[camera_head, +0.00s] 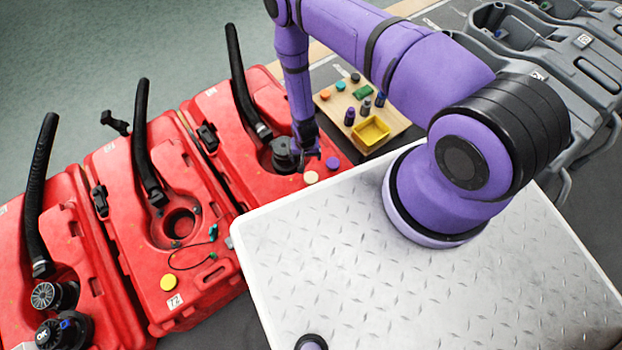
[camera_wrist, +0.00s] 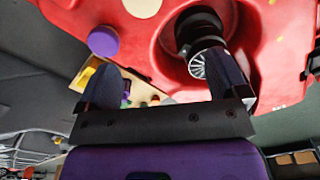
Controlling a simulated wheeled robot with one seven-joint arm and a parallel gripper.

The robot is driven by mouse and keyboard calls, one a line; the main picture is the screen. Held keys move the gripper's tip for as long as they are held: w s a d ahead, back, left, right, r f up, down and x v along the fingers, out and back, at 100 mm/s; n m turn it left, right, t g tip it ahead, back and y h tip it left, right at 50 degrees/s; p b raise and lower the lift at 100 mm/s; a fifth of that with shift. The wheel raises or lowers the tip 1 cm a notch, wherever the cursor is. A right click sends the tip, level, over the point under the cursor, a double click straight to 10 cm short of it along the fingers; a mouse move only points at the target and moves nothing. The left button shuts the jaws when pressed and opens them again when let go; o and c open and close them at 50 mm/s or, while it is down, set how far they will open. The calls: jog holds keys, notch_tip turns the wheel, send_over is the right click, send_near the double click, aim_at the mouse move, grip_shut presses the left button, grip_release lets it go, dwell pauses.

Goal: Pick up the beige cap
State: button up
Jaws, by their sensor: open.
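The beige cap (camera_head: 311,177) is a small round disc on the red tank farthest to the right in the head view, beside a purple cap (camera_head: 332,163). In the wrist view the beige cap (camera_wrist: 142,7) shows at the top edge, partly cut off, with the purple cap (camera_wrist: 103,41) to its left. My gripper (camera_head: 308,150) hangs over that tank, close to a black round fitting. In the wrist view its two dark fingers (camera_wrist: 168,88) are apart with nothing held between them. The beige cap lies beyond the fingertips and is not touched.
The black ribbed fitting (camera_wrist: 202,40) stands in the tank's recess near the right finger. A wooden board (camera_head: 385,132) with a yellow bin (camera_head: 371,133) and small coloured pieces lies behind. A yellow cap (camera_head: 168,282) sits on the middle red tank (camera_head: 150,200). Black hoses rise from the tanks.

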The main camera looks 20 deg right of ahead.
jog(key=s+f, duration=0.1)
jog(key=f, duration=0.1)
jog(key=s+f, duration=0.1)
jog(key=s, duration=0.1)
jog(key=shift+d+f, duration=0.15)
jog(key=shift+f, duration=0.2)
send_over(311, 178)
notch_tip(311, 178, down, 4)
jog(key=shift+w+f, duration=0.15)
jog(key=shift+f, duration=3.15)
jog(key=c, duration=1)
